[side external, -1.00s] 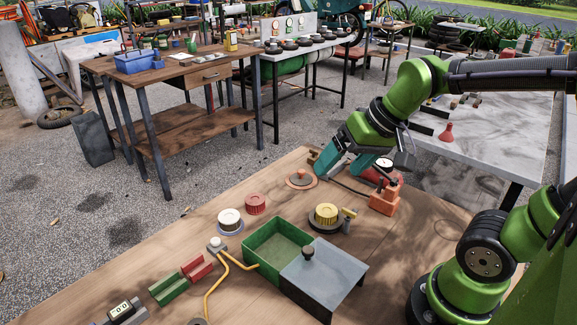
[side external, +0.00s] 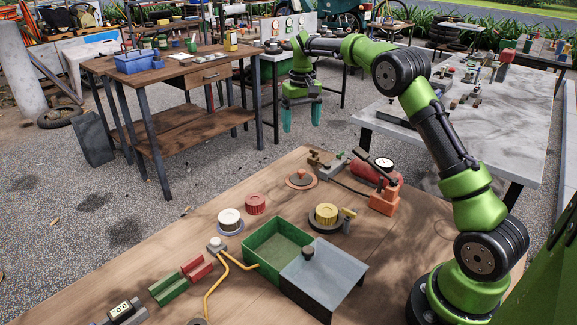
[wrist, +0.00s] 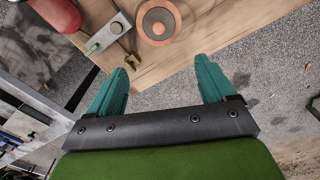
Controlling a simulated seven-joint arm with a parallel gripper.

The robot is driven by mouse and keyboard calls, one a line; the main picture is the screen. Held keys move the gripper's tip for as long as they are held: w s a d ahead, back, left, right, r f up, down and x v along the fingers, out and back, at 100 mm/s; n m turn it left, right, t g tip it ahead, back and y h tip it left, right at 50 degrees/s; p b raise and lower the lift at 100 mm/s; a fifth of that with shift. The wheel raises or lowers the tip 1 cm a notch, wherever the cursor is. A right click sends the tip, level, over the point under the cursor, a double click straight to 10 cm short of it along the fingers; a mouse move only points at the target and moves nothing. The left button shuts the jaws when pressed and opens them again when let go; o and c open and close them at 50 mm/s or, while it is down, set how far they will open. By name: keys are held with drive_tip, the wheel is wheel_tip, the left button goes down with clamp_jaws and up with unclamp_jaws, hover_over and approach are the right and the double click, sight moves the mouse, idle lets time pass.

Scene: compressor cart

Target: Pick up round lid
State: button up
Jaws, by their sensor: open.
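A flat copper-coloured disc with a small raised centre (side external: 301,180), which looks like the round lid, lies on the wooden bench near its far edge. It also shows at the top of the wrist view (wrist: 158,22), ahead of the fingers and apart from them. My gripper (side external: 301,117) is open and empty, fingers pointing down. In the side view it appears above and behind the disc, past the bench's far edge. In the wrist view its two teal fingers (wrist: 162,68) are spread, with gravel and the bench edge showing between them.
Near the disc are a metal block with a brass fitting (wrist: 112,35), a red tank with a gauge (side external: 366,172) and an orange block (side external: 384,202). A red knurled cap (side external: 255,204), a yellow cap (side external: 326,213) and a green box (side external: 252,262) with a grey cover (side external: 325,270) stand nearer.

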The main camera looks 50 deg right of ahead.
hover_over(301, 170)
drive_tip(key=f, duration=1)
drive_tip(key=shift+a+f, duration=0.2)
drive_tip(key=shift+f, duration=0.1)
wheel_tip(301, 170, down, 6)
drive_tip(key=shift+s+d+f, duration=0.1)
drive_tip(key=shift+d+f, duration=0.05)
drive_tip(key=shift+f, duration=0.1)
drive_tip(key=c, duration=0.8)
